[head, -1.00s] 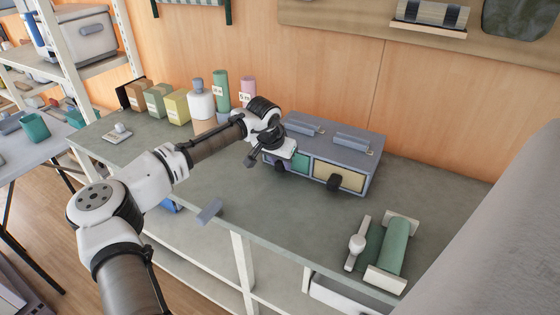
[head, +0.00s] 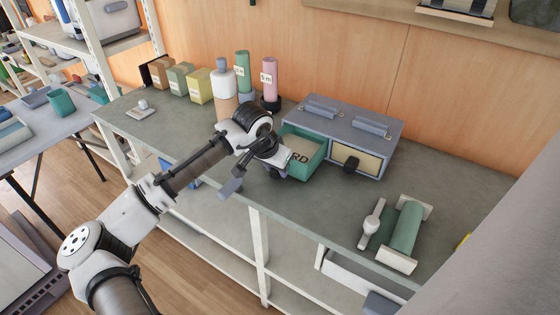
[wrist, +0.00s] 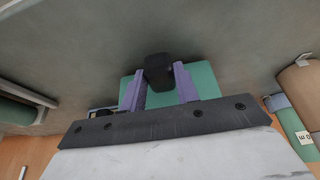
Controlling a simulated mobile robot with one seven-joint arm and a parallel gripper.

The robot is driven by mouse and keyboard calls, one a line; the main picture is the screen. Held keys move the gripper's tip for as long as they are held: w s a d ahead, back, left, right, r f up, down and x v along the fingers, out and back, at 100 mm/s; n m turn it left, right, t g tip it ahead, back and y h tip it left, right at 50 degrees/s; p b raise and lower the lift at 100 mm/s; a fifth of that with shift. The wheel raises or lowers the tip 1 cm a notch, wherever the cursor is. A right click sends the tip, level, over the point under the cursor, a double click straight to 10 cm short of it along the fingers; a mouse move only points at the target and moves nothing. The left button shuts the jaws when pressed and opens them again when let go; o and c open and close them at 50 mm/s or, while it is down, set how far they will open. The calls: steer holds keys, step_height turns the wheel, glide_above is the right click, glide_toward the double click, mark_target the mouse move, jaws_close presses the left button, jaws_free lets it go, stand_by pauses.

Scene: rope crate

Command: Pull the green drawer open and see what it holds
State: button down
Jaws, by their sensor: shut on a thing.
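The green drawer (head: 309,164) stands pulled out from the left side of the grey two-drawer cabinet (head: 345,122). Inside it, in the head view, shows a pale surface with dark letters (head: 300,157) that read "RD"; my arm hides the rest. My gripper (head: 277,172) is at the drawer's front and covers much of it. In the wrist view the green front (wrist: 206,78) lies behind my gripper (wrist: 159,84), whose purple fingers are shut on the black knob (wrist: 158,70) between them.
A cream drawer (head: 365,162) with a black knob is closed at the right. A green roller on a cream stand (head: 405,230) lies on the bench at the front right. Bottles and boxes (head: 200,86) stand at the back left. The bench left of my arm is mostly clear.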

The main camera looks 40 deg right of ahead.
steer(key=c, duration=1)
jaws_free()
steer(key=shift+c, duration=0.2)
steer(key=b+v, duration=0.1)
steer(key=v, duration=1.2)
steer(key=shift+a+r, duration=0.2)
steer(key=shift+r, duration=0.1)
